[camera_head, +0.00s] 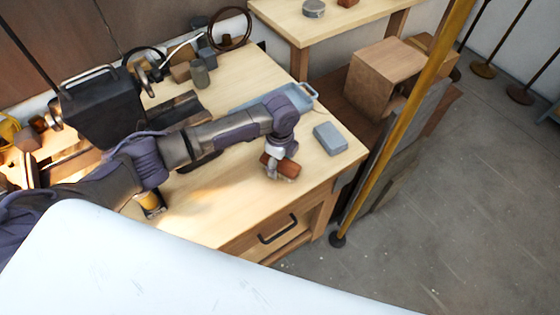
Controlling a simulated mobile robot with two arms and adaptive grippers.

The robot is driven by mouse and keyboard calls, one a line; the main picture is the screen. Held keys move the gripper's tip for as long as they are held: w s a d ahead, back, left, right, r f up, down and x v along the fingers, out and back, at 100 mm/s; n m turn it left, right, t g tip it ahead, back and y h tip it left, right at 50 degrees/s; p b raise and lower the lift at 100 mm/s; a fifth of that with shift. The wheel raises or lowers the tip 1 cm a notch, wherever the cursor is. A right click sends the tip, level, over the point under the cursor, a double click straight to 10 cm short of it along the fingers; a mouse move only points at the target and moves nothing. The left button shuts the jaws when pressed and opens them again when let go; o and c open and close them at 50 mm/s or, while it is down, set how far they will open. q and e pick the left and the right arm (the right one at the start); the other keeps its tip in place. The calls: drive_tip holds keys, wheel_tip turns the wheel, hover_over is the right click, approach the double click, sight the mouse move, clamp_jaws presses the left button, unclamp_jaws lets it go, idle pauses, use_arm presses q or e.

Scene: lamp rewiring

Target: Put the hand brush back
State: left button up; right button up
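My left arm reaches in from the left across the wooden workbench (215,212). Its gripper (277,163) points down over the bench's front right part. It appears shut on a small reddish-brown piece (287,168), which looks like the hand brush. Whether the piece touches the bench top is hard to tell. The fingers are small and partly hidden by the piece. My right gripper is not in view.
A blue tray (304,93) lies behind my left forearm, partly hidden. A grey-blue block (330,138) sits near the right edge. A black box (103,108) and small items stand at the back left. A yellow post (402,120) rises right of the bench.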

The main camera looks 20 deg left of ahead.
use_arm(q)
drive_tip(key=shift+o, duration=0.2)
drive_tip(key=shift+r, duration=0.1)
drive_tip(key=shift+r, duration=0.2)
wheel_tip(320, 180, up, 12)
drive_tip(key=b, duration=0.2)
drive_tip(key=shift+b, duration=0.35)
drive_tip(key=shift+f, duration=0.15)
